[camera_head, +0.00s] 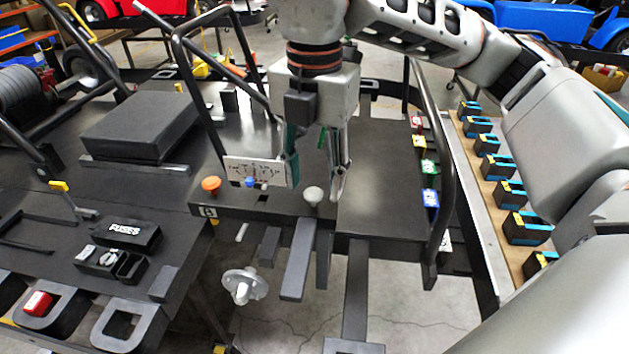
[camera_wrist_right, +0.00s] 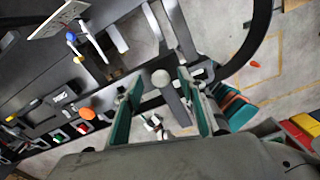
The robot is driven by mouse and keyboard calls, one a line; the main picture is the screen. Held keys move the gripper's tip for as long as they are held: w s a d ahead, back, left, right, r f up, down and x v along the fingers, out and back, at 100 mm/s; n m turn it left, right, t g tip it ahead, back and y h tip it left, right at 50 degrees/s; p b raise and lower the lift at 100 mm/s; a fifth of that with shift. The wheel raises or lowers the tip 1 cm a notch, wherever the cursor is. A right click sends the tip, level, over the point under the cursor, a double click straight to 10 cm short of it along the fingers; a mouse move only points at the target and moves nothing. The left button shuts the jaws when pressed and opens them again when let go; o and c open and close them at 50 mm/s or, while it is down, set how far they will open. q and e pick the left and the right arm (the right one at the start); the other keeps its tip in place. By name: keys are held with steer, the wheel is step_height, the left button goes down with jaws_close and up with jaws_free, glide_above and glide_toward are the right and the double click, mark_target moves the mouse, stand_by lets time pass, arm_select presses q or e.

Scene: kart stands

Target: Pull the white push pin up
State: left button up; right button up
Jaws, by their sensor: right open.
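The white push pin (camera_head: 313,195) has a round pale knob and stands at the front edge of the black cart deck. It also shows in the right wrist view (camera_wrist_right: 161,78), where its knob lies between the two fingers, a little beyond their tips. My left gripper is in neither view.
A white gauge plate (camera_head: 254,170) stands just left of my right gripper. A curved black rail (camera_head: 443,200) rises to the right. A fuse box (camera_head: 125,232) lies on the left deck.

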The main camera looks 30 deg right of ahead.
mark_target(314, 190)
step_height(314, 190, up, 10)
steer(key=shift+r, duration=0.25)
